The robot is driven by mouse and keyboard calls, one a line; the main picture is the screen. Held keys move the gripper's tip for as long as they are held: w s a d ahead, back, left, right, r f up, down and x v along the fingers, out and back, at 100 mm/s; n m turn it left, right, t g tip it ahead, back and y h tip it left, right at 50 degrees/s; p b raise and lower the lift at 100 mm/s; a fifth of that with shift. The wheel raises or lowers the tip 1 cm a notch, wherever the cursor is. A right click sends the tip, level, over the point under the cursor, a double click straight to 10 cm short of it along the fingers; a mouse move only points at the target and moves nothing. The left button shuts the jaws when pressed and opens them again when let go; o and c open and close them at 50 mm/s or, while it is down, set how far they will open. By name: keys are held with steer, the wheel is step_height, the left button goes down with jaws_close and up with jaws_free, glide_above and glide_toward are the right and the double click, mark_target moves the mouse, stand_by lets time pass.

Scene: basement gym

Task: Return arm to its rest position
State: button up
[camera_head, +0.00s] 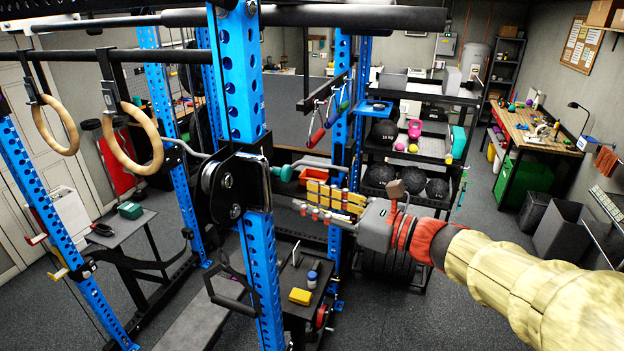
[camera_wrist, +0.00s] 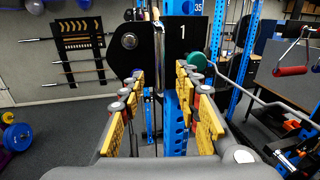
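My gripper (camera_head: 305,207) reaches in from the right in the head view, with my arm stretched out behind it. Its yellow-padded fingers point left toward the blue rack upright (camera_head: 262,270) and its black pulley bracket (camera_head: 235,190). In the wrist view my gripper (camera_wrist: 160,72) has its two fingers well apart, with nothing held between the pads. Straight ahead there is a black plate (camera_wrist: 178,40) marked 1. A thin metal rod or cable (camera_wrist: 158,45) runs down in line with the gap; I cannot tell its exact depth.
Another blue upright (camera_head: 335,245) stands close beside my gripper. Colored handles (camera_head: 318,137) hang above it. A black stand (camera_head: 295,320) below holds a yellow block (camera_head: 300,296) and a small jar (camera_head: 311,279). A ball shelf (camera_head: 430,152) stands behind.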

steer(key=s+d+f+n+g+h+b, duration=0.25)
steer(key=s+f+n, duration=0.45)
steer(key=f, duration=0.4)
steer(key=s+d+f+n+g+h+b, duration=0.1)
steer(key=s+f+n+g+h+b, duration=0.4)
steer(key=f, duration=0.7)
steer(key=s+d+f+n+t+h+b, duration=0.1)
steer(key=s+d+f+n+b, duration=0.3)
steer(key=f+b, duration=0.4)
steer(key=s+d+f+n+t+h+b, duration=0.1)
steer(key=s+d+f+n+h+b, duration=0.3)
steer(key=f+b, duration=0.5)
steer(key=s+d+f+n+t+h+b, duration=0.2)
steer(key=s+d+f+n+h+b, duration=0.1)
steer(key=d+f+b, duration=0.4)
step_height(320, 180, down, 2)
steer(key=shift+s+d+f+n+b, duration=0.2)
steer(key=shift+s+n+b, duration=0.3)
steer(key=shift+s+b, duration=0.35)
